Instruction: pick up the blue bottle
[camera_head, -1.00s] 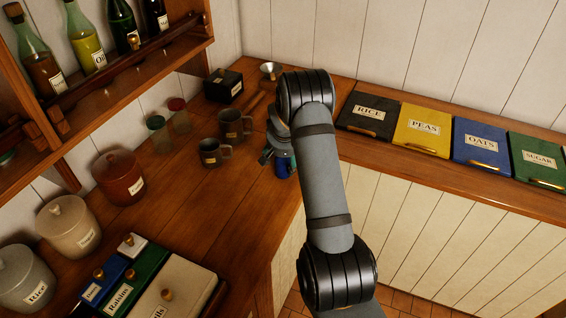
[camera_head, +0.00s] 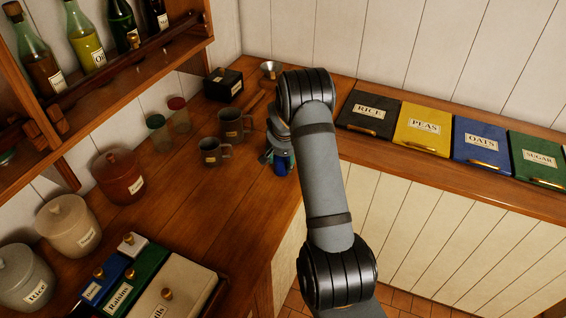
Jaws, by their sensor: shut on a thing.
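The blue bottle (camera_head: 281,166) shows only in part, as a small dark blue shape at the counter's right side, left of my forearm. My gripper (camera_head: 272,157) is at it, shut on it from above. The arm hides much of the gripper and some of the bottle. I cannot tell whether the bottle's base touches the wooden counter (camera_head: 215,215).
Two grey mugs (camera_head: 214,152) stand just left of my gripper. Red- and green-topped jars (camera_head: 158,133), a black box (camera_head: 224,85) and a funnel (camera_head: 270,70) stand behind. Lidded canisters (camera_head: 119,176) line the left. Labelled bins (camera_head: 424,130) fill the right ledge. The counter's front middle is clear.

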